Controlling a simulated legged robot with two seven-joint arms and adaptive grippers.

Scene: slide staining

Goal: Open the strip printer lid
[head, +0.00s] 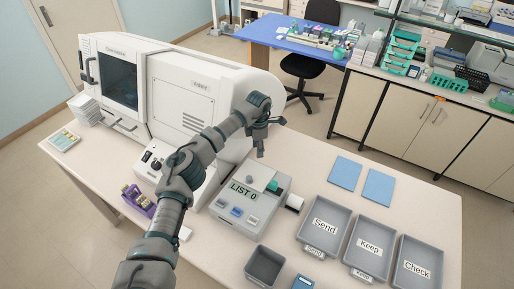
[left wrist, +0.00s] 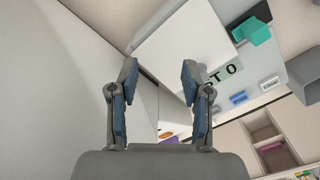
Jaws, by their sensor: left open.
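The strip printer (head: 232,222) is a light grey box on the bench, with a "LIST 0" display and several buttons. Its pale lid (head: 261,176) is at the back of its top, with a teal part (head: 274,186) beside it. I cannot tell for sure whether the lid is fully shut. My left gripper (head: 262,150) is above and behind the lid, pointing down. In the left wrist view the left gripper (left wrist: 160,85) is open and empty, with the white lid (left wrist: 185,45) beyond its fingers and the display (left wrist: 226,74) partly hidden. My right gripper is not in view.
A large white machine (head: 185,95) stands close behind and left of the printer. A white roll (head: 295,202) sits at its right side. Grey trays labelled Send (head: 307,240), Keep (head: 352,262) and Check (head: 402,280) stand to the right. Blue sheets (head: 346,172) lie beyond.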

